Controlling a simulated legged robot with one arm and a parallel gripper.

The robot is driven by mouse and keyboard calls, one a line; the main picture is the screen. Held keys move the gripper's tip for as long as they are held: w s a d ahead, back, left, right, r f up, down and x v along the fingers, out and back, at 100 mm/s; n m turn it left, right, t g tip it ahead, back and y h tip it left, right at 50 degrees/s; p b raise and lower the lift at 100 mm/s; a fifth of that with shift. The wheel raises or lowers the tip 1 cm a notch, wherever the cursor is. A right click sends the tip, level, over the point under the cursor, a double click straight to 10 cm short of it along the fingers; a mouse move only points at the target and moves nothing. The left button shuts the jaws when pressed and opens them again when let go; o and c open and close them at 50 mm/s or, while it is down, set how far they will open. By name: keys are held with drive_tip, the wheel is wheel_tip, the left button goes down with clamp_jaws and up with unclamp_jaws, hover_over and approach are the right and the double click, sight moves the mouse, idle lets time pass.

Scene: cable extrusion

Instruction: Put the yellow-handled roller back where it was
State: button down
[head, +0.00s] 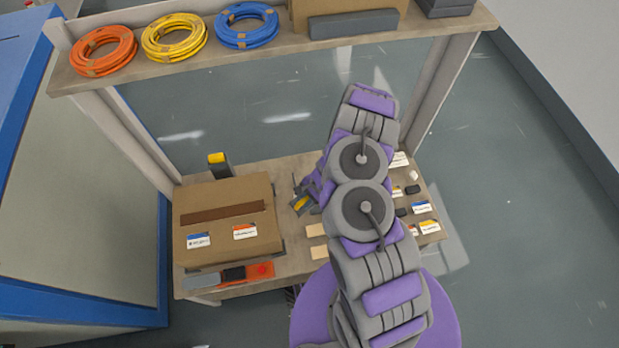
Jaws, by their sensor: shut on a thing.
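My gripper (305,196) is at the middle of the workbench, left of my arm, and partly hidden by it. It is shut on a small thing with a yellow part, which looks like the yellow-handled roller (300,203). Its grey and yellow end shows just right of the cardboard box; the rest is hidden by the gripper. Whether it touches the bench top I cannot tell. A dark upright thing with a yellow top (217,160) stands behind the box at the back left of the bench.
The cardboard box (225,213) fills the bench's left side, with an orange and grey strip (262,272) before it. Small labelled packets (421,208) lie at right. Orange (104,51), yellow (174,37) and blue (247,25) cable coils lie on the overhead shelf.

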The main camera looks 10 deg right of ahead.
drive_tip(key=shift+d+n+g+h, duration=0.4)
drive_tip(key=shift+d+n+g, duration=0.05)
drive_tip(key=shift+n+g, duration=0.15)
drive_tip(key=shift+s+d+f+n+g+h, duration=0.1)
drive_tip(key=shift+s+d+n+g+h, duration=0.25)
drive_tip(key=shift+d+n+g, duration=0.2)
drive_tip(key=w+d+f+h+b, duration=0.1)
drive_tip(key=w+b, duration=0.3)
drive_tip(key=w, duration=1.1)
drive_tip(key=shift+w+d+f+n, duration=0.3)
drive_tip(key=shift+w+d+n, duration=0.1)
drive_tip(key=shift+d, duration=0.15)
drive_tip(key=shift+f+g+b, duration=0.25)
drive_tip(key=shift+f+b, duration=0.55)
drive_tip(key=shift+f, duration=0.95)
drive_tip(key=shift+f, duration=0.4)
drive_tip(key=shift+f, duration=0.2)
